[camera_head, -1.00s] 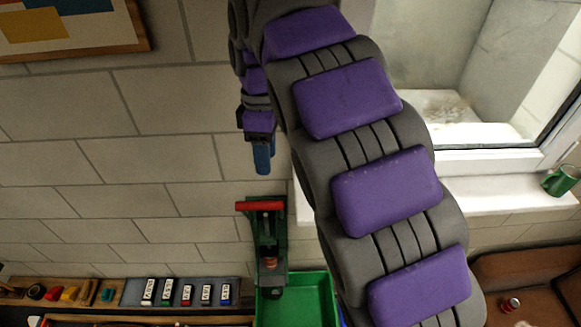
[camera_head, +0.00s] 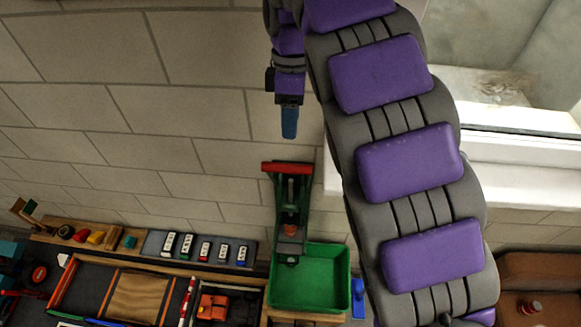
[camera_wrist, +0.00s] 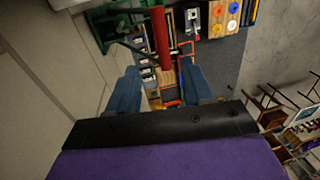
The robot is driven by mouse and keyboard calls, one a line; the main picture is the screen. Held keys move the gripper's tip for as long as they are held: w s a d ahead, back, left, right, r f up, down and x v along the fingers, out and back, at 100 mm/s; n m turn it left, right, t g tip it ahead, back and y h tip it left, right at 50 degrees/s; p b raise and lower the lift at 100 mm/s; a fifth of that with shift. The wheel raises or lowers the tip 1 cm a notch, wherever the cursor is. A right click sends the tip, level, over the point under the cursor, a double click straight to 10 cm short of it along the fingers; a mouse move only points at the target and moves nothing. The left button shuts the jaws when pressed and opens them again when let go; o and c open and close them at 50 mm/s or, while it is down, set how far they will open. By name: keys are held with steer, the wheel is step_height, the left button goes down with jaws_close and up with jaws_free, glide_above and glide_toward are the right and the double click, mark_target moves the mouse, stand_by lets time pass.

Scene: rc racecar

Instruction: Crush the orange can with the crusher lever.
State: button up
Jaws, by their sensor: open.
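The green crusher (camera_head: 291,210) stands upright against the wall at the back edge of a green tray, with its red lever bar (camera_head: 287,168) across the top. A small orange can (camera_head: 291,231) shows inside the lower part of the crusher. My gripper (camera_head: 289,122) has blue fingers and hangs just above the red bar in the head view, apart from it. In the wrist view, the two blue fingers of my gripper (camera_wrist: 160,88) are spread and empty. The red bar (camera_wrist: 160,40) lies beyond their tips, roughly in line with the gap.
The green tray (camera_head: 310,307) sits in front of the crusher. A window sill (camera_head: 520,178) is at the right. A reddish can (camera_head: 530,306) stands on brown furniture at lower right.

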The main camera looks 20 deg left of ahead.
mark_target(291, 165)
steer(key=shift+s+d+f+b, duration=0.15)
steer(key=shift+s+f+b, duration=0.15)
steer(key=shift+f, duration=1.6)
steer(key=shift+s+d+f+b, duration=0.1)
steer(key=shift+s+f+b, duration=0.2)
steer(key=shift+f, duration=1.65)
steer(key=shift+s+d+f+b, duration=0.15)
steer(key=shift+s+f+b, duration=0.15)
steer(key=shift+f, duration=1.6)
jaws_close()
